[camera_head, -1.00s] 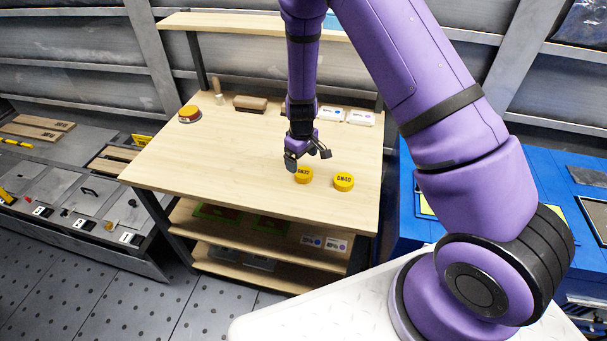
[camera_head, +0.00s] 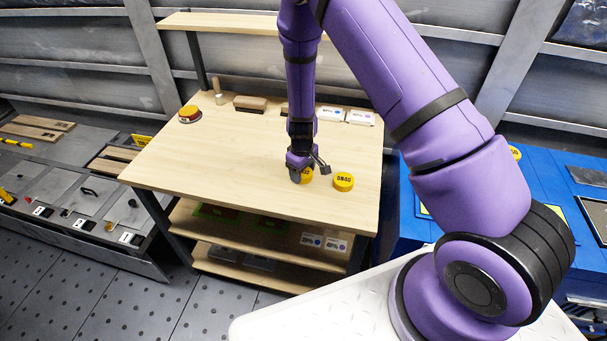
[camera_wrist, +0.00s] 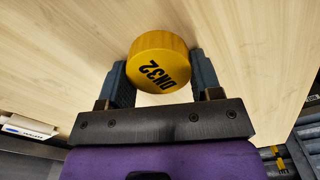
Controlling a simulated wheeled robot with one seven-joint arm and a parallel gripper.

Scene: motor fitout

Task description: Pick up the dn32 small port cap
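The yellow DN32 port cap (camera_wrist: 158,65) lies on the wooden bench top. In the wrist view it sits between my fingertips, its lettering facing the camera. My gripper (camera_wrist: 160,73) is lowered over it with the fingers apart, one on each side. The fingers look very close to the cap's sides; contact is not clear. In the head view my gripper (camera_head: 309,173) partly hides the cap (camera_head: 308,176).
A second yellow cap, marked DN40 or similar (camera_head: 343,182), lies just right of the gripper on the bench top (camera_head: 220,160). White boxes (camera_head: 360,117) stand at the back. The front left is clear.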

